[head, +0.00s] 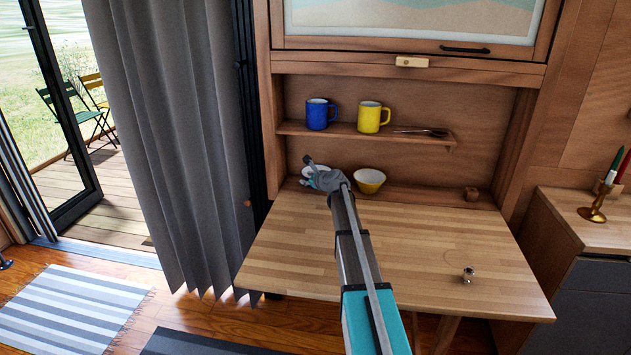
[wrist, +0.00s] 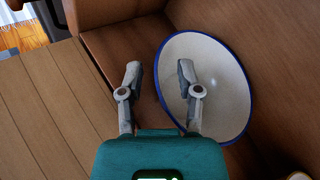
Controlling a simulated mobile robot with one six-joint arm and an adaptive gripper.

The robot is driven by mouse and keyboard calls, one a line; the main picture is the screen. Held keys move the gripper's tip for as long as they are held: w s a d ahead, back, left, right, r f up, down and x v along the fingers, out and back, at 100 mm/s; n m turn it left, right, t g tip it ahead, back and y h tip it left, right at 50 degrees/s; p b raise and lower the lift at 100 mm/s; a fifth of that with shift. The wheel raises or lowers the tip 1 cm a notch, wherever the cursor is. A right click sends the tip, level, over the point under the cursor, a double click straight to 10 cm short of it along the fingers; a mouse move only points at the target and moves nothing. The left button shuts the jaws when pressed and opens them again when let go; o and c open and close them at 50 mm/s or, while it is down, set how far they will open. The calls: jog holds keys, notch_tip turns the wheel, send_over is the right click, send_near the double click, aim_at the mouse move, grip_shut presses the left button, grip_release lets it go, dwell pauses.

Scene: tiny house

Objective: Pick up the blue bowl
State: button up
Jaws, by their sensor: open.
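The blue bowl shows in the wrist view (wrist: 221,75) as a pale inside with a blue rim; its outside is hidden there. In the head view the bowl (head: 313,169) is at the back left of the fold-down table, largely hidden behind my gripper (head: 309,171). My gripper, also in the wrist view (wrist: 159,72), is open and empty. Its right finger overlaps the bowl's inside and its left finger is outside the rim, so the near rim lies between them. I cannot tell how deep the fingers reach.
A yellow bowl (head: 369,182) stands just right of my gripper. A shelf (head: 350,131) above holds a blue mug (head: 319,114) and a yellow mug (head: 373,117). The table's front (head: 290,260) is mostly clear.

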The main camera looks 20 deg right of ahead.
grip_shut()
jog(key=shift+r, duration=0.1)
dwell(0.7)
notch_tip(320, 180, up, 3)
jog(key=p, duration=0.2)
jog(key=shift+f+p, duration=0.2)
jog(key=shift+p, duration=0.2)
jog(key=s+d+r+p, duration=0.7)
jog(key=s+r+p, duration=0.3)
jog(key=s, duration=0.1)
jog(key=shift+s+d, duration=0.35)
jog(key=shift+s, duration=0.05)
jog(key=shift+r, duration=0.1)
